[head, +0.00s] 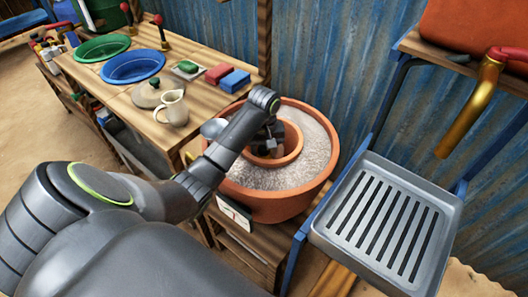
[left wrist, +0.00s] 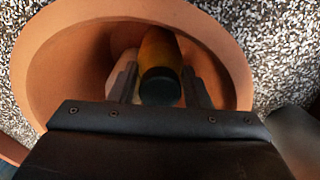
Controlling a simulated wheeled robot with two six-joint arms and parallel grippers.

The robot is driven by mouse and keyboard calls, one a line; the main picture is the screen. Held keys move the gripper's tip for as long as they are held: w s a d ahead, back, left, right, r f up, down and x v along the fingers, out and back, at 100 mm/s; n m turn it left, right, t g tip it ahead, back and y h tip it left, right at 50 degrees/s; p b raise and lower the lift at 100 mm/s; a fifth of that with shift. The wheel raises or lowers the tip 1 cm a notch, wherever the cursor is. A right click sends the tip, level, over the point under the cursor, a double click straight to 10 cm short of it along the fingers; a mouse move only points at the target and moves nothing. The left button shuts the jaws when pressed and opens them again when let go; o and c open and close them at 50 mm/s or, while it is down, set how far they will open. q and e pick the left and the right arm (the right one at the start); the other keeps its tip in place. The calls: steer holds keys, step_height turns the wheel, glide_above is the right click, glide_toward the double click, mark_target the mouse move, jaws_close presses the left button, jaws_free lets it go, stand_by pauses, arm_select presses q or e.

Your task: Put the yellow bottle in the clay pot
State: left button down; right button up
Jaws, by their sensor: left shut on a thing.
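The clay pot (head: 294,150) is a round terracotta pot set in speckled gravel inside a larger clay bowl. Its rim also fills much of the left wrist view (left wrist: 38,70). My left gripper (head: 268,143) reaches down into the pot's mouth. In the left wrist view my left gripper (left wrist: 160,88) is shut on the yellow bottle (left wrist: 158,48), which has a dark cap towards the camera. The bottle is inside the pot's mouth; its far end and whether it touches the bottom are hidden. In the head view the gripper hides the bottle. My right gripper is out of view.
The large clay bowl (head: 270,208) holds gravel (head: 318,135) around the pot. A grey slatted tray (head: 450,212) and a brass tap (head: 470,108) are at the right. The wooden table (head: 85,75) at the left holds basins, a cream jug (head: 173,108) and several small things.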

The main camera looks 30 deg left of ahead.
arm_select(q)
steer(key=c, duration=0.8)
jaws_free()
steer(key=shift+o, duration=0.2)
steer(key=shift+r, duration=0.35)
step_height(320, 180, up, 4)
steer(key=shift+f+p, duration=0.1)
steer(key=shift+p, duration=0.65)
step_height(320, 180, up, 8)
steer(key=p, duration=0.7)
steer(key=shift+f+p, duration=0.15)
steer(key=shift+p, duration=0.15)
steer(key=shift+s+f, duration=0.1)
